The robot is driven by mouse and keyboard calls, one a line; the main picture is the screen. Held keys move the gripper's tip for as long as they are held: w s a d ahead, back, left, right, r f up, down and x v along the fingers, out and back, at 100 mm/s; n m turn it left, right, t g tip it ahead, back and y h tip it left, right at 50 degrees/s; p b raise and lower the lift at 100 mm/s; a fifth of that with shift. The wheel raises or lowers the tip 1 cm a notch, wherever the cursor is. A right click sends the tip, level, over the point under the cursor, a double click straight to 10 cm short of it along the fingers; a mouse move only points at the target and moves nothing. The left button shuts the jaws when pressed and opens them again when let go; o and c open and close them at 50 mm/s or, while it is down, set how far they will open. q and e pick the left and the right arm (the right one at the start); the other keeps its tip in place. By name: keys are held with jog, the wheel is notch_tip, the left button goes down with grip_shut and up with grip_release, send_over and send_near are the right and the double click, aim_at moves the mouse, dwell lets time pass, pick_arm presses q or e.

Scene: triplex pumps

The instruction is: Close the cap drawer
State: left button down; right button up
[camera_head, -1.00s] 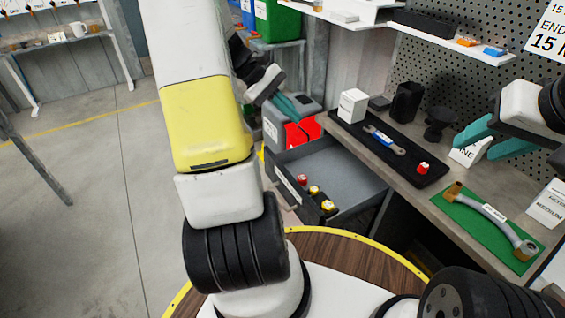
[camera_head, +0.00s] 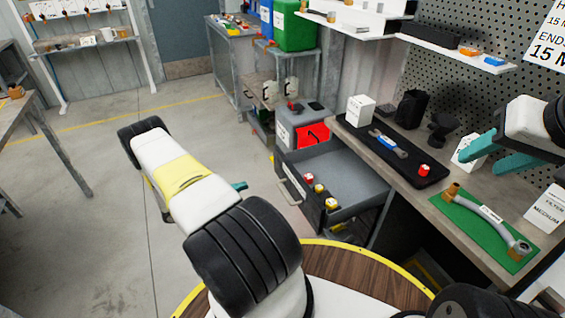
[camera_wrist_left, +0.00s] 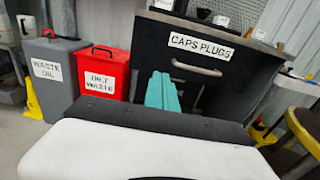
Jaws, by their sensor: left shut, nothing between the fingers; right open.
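The cap drawer (camera_head: 350,182) is grey and stands open under the workbench. Several red and yellow caps (camera_head: 319,189) sit along the inside of its front. Its front faces left in the head view. The left wrist view shows the "CAPS PLUGS" label (camera_wrist_left: 201,43) and bar handle (camera_wrist_left: 197,68). My left gripper (camera_head: 240,186) is mostly hidden behind its own arm, left of the drawer front. Its teal fingers (camera_wrist_left: 162,92) are shut and empty, seen in front of the drawer face, left of the handle; contact cannot be told. My right gripper (camera_head: 472,151) is open above the bench.
The bench holds a black tray (camera_head: 432,178) with a wrench and red cap, and a green mat (camera_head: 470,230) with a hose. A grey waste oil bin (camera_wrist_left: 58,75) and red oily waste bin (camera_wrist_left: 101,72) stand beside the drawer. Floor left of my left arm is clear.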

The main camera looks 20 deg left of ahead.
aim_at(282, 173)
pick_arm(q)
jog(key=x, duration=1.3)
jog(key=shift+w+d, duration=0.25)
jog(key=shift+d, duration=0.05)
jog(key=shift+w, duration=0.1)
jog(key=x, duration=2.6)
jog(key=shift+d, duration=0.2)
jog(key=shift+w+d, duration=0.15)
jog(key=shift+w+d+r, duration=0.1)
jog(key=shift+r, duration=0.05)
